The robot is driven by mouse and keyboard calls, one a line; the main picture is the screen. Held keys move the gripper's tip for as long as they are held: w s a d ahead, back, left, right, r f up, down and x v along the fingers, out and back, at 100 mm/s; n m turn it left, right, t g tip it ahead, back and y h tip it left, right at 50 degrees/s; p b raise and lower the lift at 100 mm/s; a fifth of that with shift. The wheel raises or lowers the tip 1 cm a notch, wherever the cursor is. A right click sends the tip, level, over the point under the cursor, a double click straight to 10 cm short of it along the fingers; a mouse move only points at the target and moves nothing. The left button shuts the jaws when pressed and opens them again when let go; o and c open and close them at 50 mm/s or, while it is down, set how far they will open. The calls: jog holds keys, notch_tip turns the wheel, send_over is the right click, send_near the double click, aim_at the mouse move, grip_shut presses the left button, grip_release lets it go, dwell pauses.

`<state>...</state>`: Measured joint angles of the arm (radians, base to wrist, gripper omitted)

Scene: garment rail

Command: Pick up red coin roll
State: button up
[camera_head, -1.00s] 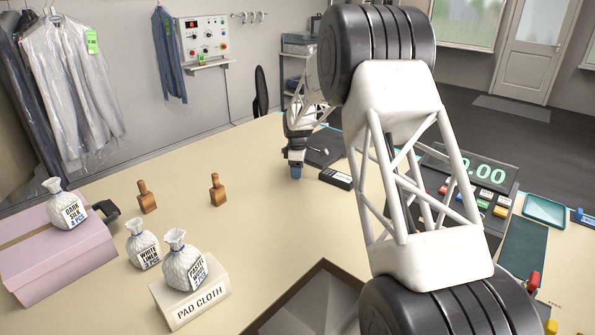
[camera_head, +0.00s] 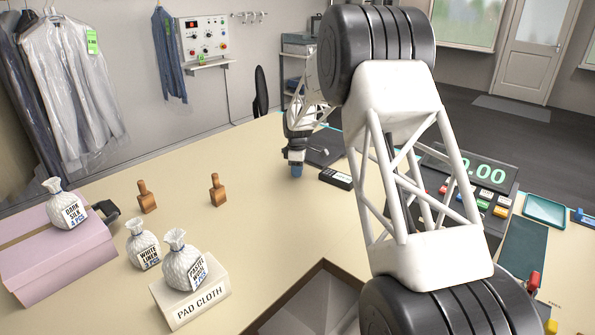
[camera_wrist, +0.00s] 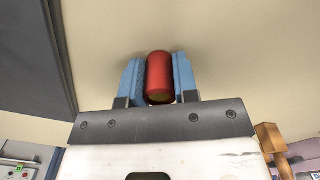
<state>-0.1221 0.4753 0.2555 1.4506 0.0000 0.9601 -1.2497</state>
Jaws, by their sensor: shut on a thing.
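The red coin roll (camera_wrist: 160,77) is a short red cylinder, and it shows in the wrist view between two blue fingers. My gripper (camera_wrist: 159,80) is shut on it, one finger on each side. In the head view my gripper (camera_head: 296,170) points down at the far part of the counter, left of the small black block. The coin roll cannot be made out there. Whether it touches the counter is unclear.
The small black block (camera_head: 336,179) lies close right of my gripper, by a dark mat (camera_head: 322,150). Two wooden-handled tools (camera_head: 147,197) (camera_head: 217,190), white bags (camera_head: 185,262) and a pink box (camera_head: 60,262) stand left. The counter (camera_head: 255,225) between is clear.

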jog(key=shift+r, duration=0.1)
jog(key=shift+r, duration=0.75)
notch_tip(320, 180, up, 2)
jog(key=s, duration=0.5)
jog(key=s+d+r, duration=0.1)
jog(key=s, duration=0.4)
jog(key=s+d, duration=0.1)
jog(key=s, duration=0.5)
jog(key=shift+r, duration=0.2)
